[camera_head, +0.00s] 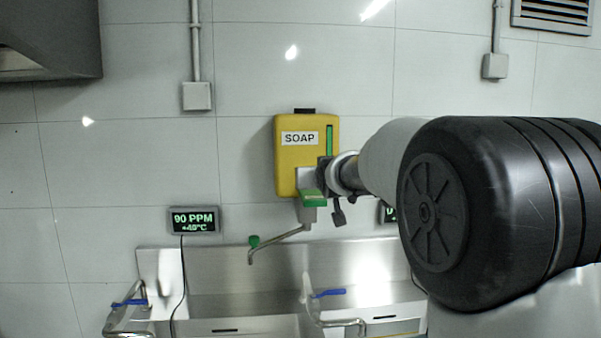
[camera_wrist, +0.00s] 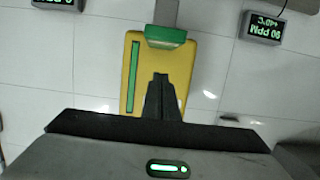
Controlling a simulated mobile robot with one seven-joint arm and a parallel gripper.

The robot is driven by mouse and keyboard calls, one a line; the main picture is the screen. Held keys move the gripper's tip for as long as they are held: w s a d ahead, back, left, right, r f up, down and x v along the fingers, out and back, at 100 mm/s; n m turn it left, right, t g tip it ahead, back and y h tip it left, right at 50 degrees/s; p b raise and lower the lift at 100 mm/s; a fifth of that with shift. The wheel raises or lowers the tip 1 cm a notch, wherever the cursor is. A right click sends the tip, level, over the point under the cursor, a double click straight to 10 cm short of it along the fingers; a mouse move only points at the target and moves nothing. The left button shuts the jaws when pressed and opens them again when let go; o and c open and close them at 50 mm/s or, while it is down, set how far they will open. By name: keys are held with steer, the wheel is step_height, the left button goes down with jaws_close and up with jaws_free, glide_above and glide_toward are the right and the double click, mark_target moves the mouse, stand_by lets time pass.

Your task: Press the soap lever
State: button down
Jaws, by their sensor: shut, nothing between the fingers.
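The yellow soap dispenser (camera_head: 292,163) is fixed to the tiled wall, with a "SOAP" label and a green strip on its front. Its green lever (camera_head: 314,199) sticks out at the bottom on a grey bracket. In the wrist view, which is upside down, the dispenser (camera_wrist: 180,70) is in the centre with the lever (camera_wrist: 166,36) at the picture's top. My gripper (camera_wrist: 162,77) is shut and empty. Its fingertips show in front of the yellow body, just short of the lever on its upper side. I cannot tell whether they touch anything.
A steel sink (camera_head: 235,310) with blue-handled taps (camera_head: 328,293) stands below. A bent spout (camera_head: 275,242) with a green knob extends left under the dispenser. A display reading 90 PPM (camera_head: 194,220) is on the wall to the left. Another display is partly hidden behind my arm.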

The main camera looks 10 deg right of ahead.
mark_target(312, 196)
steer(key=shift+x, duration=1.05)
steer(key=f, duration=0.4)
steer(key=shift+s, duration=0.25)
